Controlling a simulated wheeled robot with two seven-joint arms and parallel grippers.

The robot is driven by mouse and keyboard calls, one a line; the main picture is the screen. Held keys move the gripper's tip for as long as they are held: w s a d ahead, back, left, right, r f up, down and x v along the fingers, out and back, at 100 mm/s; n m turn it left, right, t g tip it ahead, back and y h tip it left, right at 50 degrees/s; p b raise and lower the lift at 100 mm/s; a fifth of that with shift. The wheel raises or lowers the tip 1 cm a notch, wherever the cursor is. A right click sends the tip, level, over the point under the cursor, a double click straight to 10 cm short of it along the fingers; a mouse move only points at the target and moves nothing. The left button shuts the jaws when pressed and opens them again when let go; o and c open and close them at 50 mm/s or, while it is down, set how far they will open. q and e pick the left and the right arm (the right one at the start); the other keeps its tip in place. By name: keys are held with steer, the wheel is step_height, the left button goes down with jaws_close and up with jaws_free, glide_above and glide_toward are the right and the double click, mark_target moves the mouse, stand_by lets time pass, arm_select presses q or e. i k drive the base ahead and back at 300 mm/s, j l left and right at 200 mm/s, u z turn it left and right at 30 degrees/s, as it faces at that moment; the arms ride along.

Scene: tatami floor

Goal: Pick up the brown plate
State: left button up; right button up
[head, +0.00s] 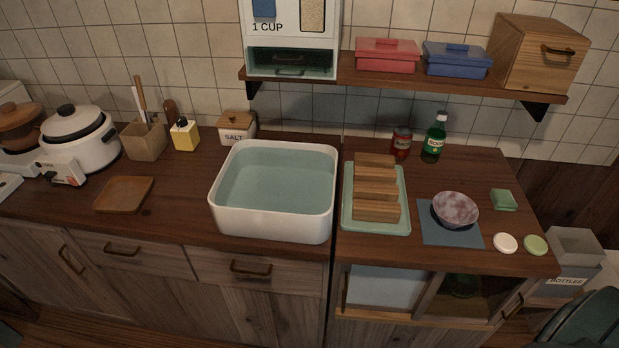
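A brown, square plate (124,195) with rounded corners lies flat on the left part of the wooden counter, near its front edge. It appears empty, and nothing covers it. Neither of my grippers shows in the head view.
A white rice cooker (82,140), a utensil holder (144,141) and a yellow bottle (185,136) stand behind the plate. A white basin (272,222) of water is to its right. The counter between plate and basin is clear. A green rack (403,215) and bowl (455,209) are further right.

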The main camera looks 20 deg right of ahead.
mark_target(122, 195)
steer(key=i+l+z, duration=0.1)
steer(key=i+z, duration=0.45)
steer(key=i, duration=0.25)
steer(key=k+j+u, duration=0.1)
steer(key=u, duration=0.4)
steer(key=k+j+u, duration=0.25)
steer(key=u, duration=0.25)
steer(key=i+j+z, duration=0.1)
steer(key=z, duration=0.25)
steer(key=j+z, duration=0.25)
steer(key=z, duration=0.15)
steer(key=j+z, duration=0.2)
steer(key=z, duration=0.15)
steer(key=j+z, duration=0.4)
steer(key=j, duration=1.7)
